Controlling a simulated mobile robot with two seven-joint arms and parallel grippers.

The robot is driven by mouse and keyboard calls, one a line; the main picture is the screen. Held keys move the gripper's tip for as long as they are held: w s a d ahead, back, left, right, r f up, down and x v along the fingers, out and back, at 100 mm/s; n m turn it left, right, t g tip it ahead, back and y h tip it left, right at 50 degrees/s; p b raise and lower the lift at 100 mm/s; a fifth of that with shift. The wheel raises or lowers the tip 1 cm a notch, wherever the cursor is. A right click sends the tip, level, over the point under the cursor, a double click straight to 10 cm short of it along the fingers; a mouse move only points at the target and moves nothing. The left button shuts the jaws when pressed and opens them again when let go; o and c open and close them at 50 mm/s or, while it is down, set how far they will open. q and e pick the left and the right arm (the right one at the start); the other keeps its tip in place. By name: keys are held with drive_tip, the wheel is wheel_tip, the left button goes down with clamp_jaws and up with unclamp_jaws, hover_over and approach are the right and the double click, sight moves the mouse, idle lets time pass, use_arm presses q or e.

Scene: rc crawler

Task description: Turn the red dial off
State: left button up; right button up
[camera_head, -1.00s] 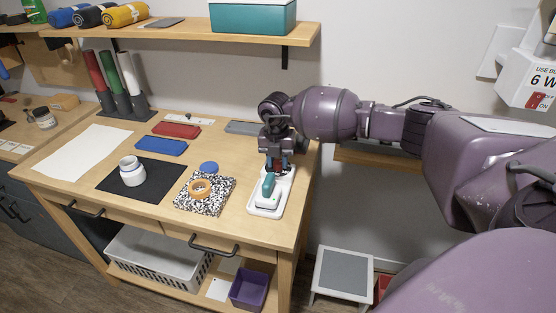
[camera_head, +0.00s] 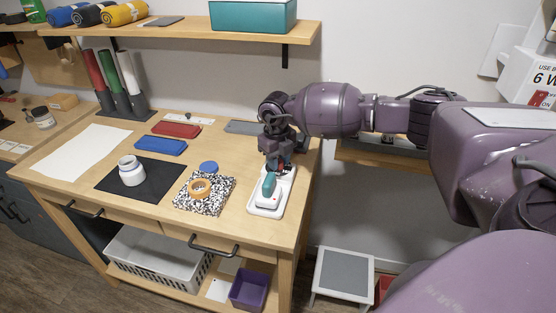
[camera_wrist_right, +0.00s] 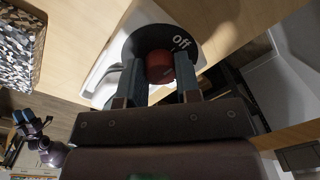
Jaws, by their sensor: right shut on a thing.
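The red dial (camera_wrist_right: 159,66) sits on a black round plate (camera_wrist_right: 150,38) lettered "off" at its upper right in the right wrist view. My right gripper (camera_wrist_right: 160,78) has one finger on each side of the dial and is shut on it. Which way the dial points is not clear. In the head view my right gripper (camera_head: 280,163) is over the back end of a white station (camera_head: 256,211) bearing a teal-handled tool (camera_head: 269,184); the dial is mostly hidden there. My left gripper (camera_wrist_right: 27,122) seems to show small at the lower left of the wrist view, its opening unclear.
Left of the station are a speckled block (camera_head: 218,202) with an orange ring (camera_head: 200,188), a blue disc (camera_head: 208,167) and a white jar (camera_head: 131,177) on a black mat (camera_head: 165,181). A shelf (camera_head: 190,36) hangs above the table. The table's right edge is close.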

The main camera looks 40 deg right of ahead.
drive_tip(key=shift+n, duration=0.6)
drive_tip(key=o, duration=0.9)
drive_tip(key=shift+o, duration=0.2)
wheel_tip(320, 180, up, 11)
drive_tip(key=shift+a+p, duration=0.2)
drive_tip(key=shift+p, duration=0.1)
drive_tip(key=shift+f, duration=0.1)
